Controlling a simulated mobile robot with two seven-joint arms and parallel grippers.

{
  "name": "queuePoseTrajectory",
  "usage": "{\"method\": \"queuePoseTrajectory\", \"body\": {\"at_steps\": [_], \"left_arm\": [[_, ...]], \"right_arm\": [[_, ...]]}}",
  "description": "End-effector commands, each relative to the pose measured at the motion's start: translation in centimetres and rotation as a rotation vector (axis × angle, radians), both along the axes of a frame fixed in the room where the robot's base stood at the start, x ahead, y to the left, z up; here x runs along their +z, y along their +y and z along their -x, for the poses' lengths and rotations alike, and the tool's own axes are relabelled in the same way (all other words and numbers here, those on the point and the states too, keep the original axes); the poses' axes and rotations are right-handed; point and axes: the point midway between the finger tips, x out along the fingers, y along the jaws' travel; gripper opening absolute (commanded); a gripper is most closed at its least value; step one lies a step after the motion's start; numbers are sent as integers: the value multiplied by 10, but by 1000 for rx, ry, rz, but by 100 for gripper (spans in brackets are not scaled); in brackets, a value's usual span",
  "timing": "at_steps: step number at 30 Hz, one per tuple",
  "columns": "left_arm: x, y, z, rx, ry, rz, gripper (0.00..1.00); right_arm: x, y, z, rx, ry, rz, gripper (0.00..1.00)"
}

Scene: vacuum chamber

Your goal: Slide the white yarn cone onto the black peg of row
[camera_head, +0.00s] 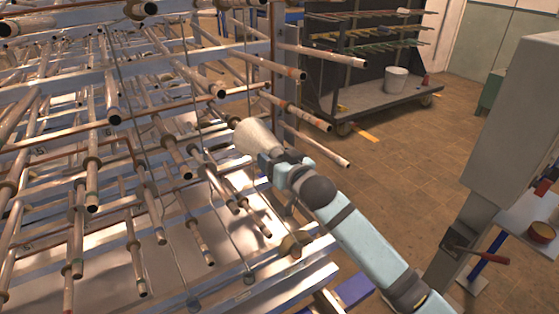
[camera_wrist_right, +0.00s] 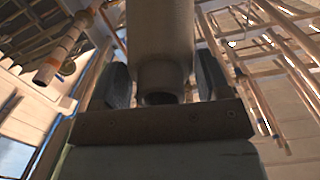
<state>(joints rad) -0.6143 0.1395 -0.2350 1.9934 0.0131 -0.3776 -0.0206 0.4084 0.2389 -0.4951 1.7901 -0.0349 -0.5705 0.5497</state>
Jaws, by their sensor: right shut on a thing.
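The white yarn cone (camera_head: 257,138) is in the middle of the head view, tilted, with its narrow end toward the rack at the upper left. My right gripper (camera_head: 271,160) is shut on its wide end. In the right wrist view the cone (camera_wrist_right: 160,45) stands between the two dark fingers of my right gripper (camera_wrist_right: 163,85), and its hollow lower end shows. A dark peg end (camera_head: 234,122) shows right beside the cone's narrow end; I cannot tell whether they touch or whether this is the black peg. My left gripper is out of view.
A metal rack (camera_head: 262,48) with several rows of jutting pegs fills the left side; some pegs pass close to my right arm. A cart (camera_head: 378,100) with a white bucket (camera_head: 396,80) stands behind.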

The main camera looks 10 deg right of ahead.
Motion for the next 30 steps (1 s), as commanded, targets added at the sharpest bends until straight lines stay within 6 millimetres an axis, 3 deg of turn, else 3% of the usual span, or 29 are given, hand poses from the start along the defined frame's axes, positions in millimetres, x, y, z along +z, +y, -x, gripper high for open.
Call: {"method": "queuePoseTrajectory", "body": {"at_steps": [16, 30], "left_arm": [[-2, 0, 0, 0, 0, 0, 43], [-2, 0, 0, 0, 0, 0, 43]], "right_arm": [[0, 7, -20, 0, -4, -1, 14], [0, 8, -23, 0, -4, -1, 14]]}}
